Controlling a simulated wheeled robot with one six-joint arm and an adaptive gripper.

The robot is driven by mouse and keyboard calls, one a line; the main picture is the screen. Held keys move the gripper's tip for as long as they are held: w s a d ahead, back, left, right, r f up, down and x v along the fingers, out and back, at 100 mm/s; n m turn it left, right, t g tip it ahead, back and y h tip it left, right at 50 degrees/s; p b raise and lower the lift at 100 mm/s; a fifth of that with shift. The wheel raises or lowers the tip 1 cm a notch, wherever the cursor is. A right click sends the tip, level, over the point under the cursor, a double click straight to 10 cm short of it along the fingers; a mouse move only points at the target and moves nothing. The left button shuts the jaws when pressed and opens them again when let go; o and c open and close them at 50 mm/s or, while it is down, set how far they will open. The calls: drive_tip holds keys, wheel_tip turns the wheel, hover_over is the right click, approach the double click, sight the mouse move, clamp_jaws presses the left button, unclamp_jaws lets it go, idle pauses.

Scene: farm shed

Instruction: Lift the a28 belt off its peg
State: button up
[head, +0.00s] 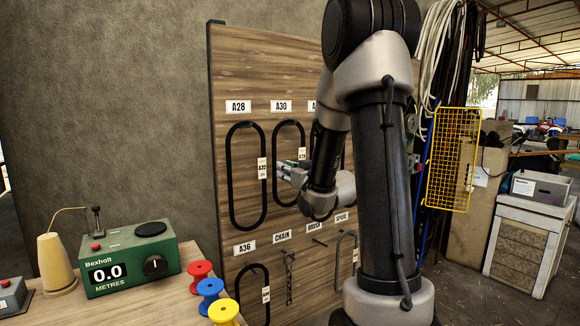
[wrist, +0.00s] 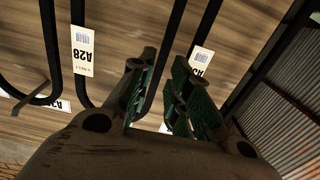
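In the head view, a black looped belt (head: 232,181) hangs under the A28 board label (head: 239,107), with a small tag on its right strand. A second looped belt (head: 275,163) hangs under the A30 label. Tag print there is too small to read surely. In the wrist view, a tag reading A28 (wrist: 82,50) sits on a black strand left of my fingers. My gripper (head: 286,171) is at the second belt. In the wrist view its green-padded fingers (wrist: 160,88) are apart, with a black strand showing between them; I cannot tell whether they touch it.
The wooden board (head: 285,70) has lower labels and a belt under A36 (head: 252,285). A bench holds a green metre counter (head: 130,255) and coloured spools (head: 210,287). A yellow wire rack (head: 453,160) stands right of my arm, which hides part of the board.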

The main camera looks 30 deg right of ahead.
sight(275, 166)
drive_tip(key=w, duration=0.7)
drive_tip(key=shift+w+a, duration=0.2)
drive_tip(key=shift+w, duration=0.05)
clamp_jaws()
